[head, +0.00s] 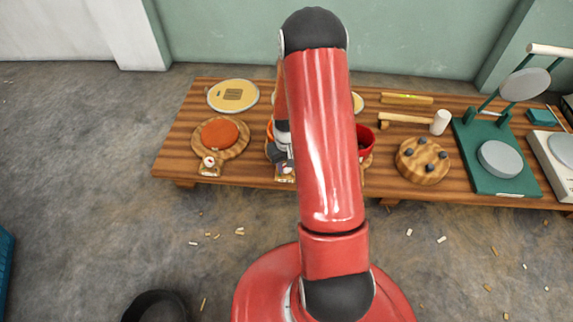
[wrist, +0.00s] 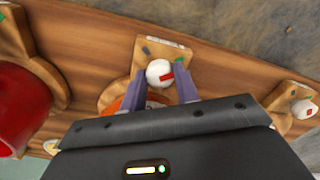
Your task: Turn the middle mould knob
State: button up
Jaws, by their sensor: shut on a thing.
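The middle mould knob (wrist: 158,70) is a white round knob with a red mark, on a small wooden plate (wrist: 148,54) with a green and a dark dot. In the wrist view my gripper (wrist: 162,80) has one finger on each side of it and is shut on it. In the head view my gripper (head: 283,150) is at the middle mould on the bench, partly hidden by my red arm. An orange rim of the middle mould (wrist: 130,98) shows behind the fingers in the wrist view.
The left mould (head: 219,133) has an orange disc and its own knob (head: 209,162). A red pot (head: 365,140) stands right of my arm. A wooden block with dark pegs (head: 423,160) and a green press (head: 495,160) stand farther right on the wooden bench (head: 170,150).

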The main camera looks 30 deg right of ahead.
jog(key=shift+m, duration=0.8)
jog(key=o, duration=1)
jog(key=shift+c, duration=0.2)
jog(key=shift+r, duration=0.1)
notch_tip(320, 180, up, 8)
jog(key=shift+f+p, duration=0.15)
jog(key=shift+p, duration=0.6)
